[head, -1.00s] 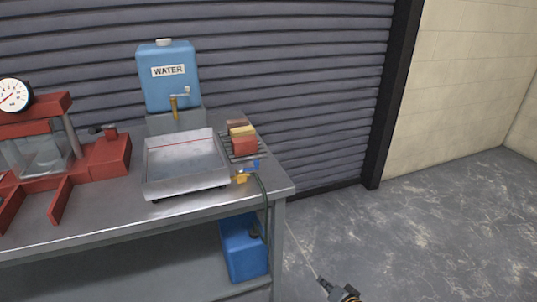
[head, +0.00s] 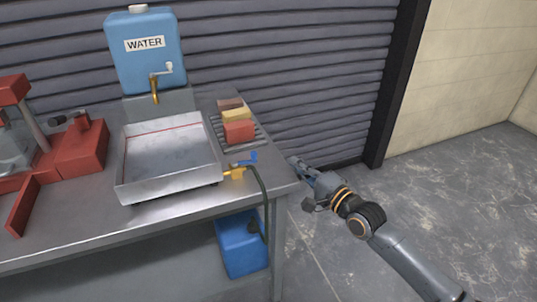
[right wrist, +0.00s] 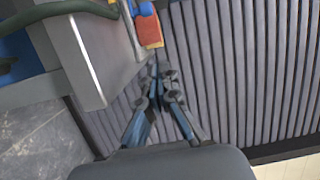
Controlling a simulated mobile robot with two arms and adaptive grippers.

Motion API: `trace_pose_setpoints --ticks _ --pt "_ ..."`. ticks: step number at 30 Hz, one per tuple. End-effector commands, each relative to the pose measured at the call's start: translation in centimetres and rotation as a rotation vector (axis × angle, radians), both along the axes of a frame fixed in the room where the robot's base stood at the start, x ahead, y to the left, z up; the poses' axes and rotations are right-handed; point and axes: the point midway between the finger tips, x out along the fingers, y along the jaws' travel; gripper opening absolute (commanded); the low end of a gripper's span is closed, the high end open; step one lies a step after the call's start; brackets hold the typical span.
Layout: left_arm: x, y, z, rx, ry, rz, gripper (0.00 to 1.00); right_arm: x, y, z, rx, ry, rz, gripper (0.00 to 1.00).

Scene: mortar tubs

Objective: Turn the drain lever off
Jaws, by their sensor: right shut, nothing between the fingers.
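The drain lever (head: 248,158) is a small blue handle on a yellow valve (head: 236,173) at the right side of the shallow metal tray (head: 135,183). A dark green hose (head: 264,195) runs from the valve down past the table edge. My right gripper (head: 295,162) is shut and empty, just off the table's right edge, to the right of the lever and apart from it. In the right wrist view my closed fingers (right wrist: 160,72) point toward the table corner; a blue piece at the top there cannot be told for certain. My left gripper is not in view.
A blue water tank (head: 146,55) with a tap stands behind the tray. Several coloured blocks (head: 238,131) sit on a rack behind the lever. A red press (head: 80,148) is at left. A blue jug (head: 241,247) stands below the table (head: 190,213). The floor at right is clear.

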Motion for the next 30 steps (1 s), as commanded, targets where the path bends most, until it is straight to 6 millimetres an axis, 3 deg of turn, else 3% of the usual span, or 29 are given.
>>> trace_pose_setpoints --ticks 5,12,20,30 --pt "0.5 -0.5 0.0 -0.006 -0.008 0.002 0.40 1.3 0.9 0.2 0.001 -0.003 0.000 0.00" --pt "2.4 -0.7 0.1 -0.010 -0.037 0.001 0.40 5.2 3.5 0.3 0.000 -0.004 0.000 0.00" --pt "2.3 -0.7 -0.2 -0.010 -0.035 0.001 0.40 8.4 5.7 0.3 -0.001 -0.003 0.000 0.00" --pt "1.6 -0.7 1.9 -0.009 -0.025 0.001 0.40 5.5 7.7 0.2 0.002 0.001 0.001 0.00"
